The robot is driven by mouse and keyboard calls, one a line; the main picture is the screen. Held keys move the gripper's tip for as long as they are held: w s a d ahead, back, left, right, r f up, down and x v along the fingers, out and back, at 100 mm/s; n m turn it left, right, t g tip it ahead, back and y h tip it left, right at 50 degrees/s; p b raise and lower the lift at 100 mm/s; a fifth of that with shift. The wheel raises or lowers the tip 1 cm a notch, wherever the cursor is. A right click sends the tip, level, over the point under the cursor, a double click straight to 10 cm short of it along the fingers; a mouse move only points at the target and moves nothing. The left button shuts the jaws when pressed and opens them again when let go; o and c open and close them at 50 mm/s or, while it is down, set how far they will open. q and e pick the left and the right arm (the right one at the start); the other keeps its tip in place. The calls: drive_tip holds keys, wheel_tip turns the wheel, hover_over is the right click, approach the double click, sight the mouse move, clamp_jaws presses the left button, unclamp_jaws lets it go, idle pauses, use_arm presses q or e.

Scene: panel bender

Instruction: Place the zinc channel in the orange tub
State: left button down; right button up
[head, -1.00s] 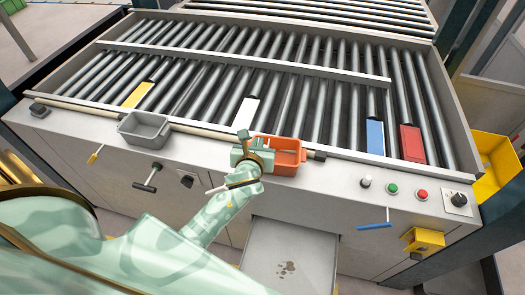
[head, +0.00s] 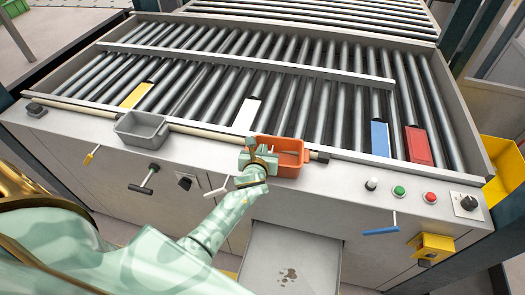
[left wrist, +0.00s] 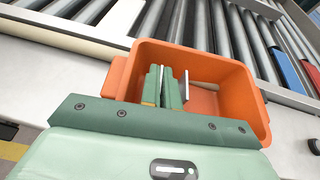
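The orange tub (head: 291,158) hangs at the front edge of the roller bed, and it fills the middle of the left wrist view (left wrist: 240,100). My left gripper (head: 250,146) is at the tub's left side. In the left wrist view its green fingers (left wrist: 163,85) reach over the tub's inside, close together with a narrow gap. My right gripper is not in view.
A grey tub (head: 142,128) hangs further left on the same rail. Yellow, white, blue (head: 380,138) and red (head: 418,146) plates lie on the rollers. Knobs and buttons (head: 399,191) line the front panel at right.

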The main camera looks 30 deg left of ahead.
use_arm(q)
drive_tip(key=shift+f, duration=0.4)
drive_tip(key=shift+s+d+f+b, duration=0.1)
drive_tip(key=shift+s+f+b, duration=0.2)
drive_tip(key=shift+b, duration=0.1)
drive_tip(key=c, duration=1.6)
unclamp_jaws()
drive_tip(key=shift+f, duration=0.1)
drive_tip(key=shift+c, duration=0.2)
drive_tip(key=shift+r+p, duration=0.3)
drive_tip(key=shift+r, duration=0.1)
drive_tip(key=p+v, duration=0.1)
drive_tip(key=v, duration=0.3)
drive_tip(key=shift+r+p, duration=0.35)
drive_tip(key=v, duration=0.7)
drive_tip(key=shift+s+r+p, duration=0.2)
drive_tip(key=shift+p, duration=0.25)
drive_tip(key=shift+d, duration=0.1)
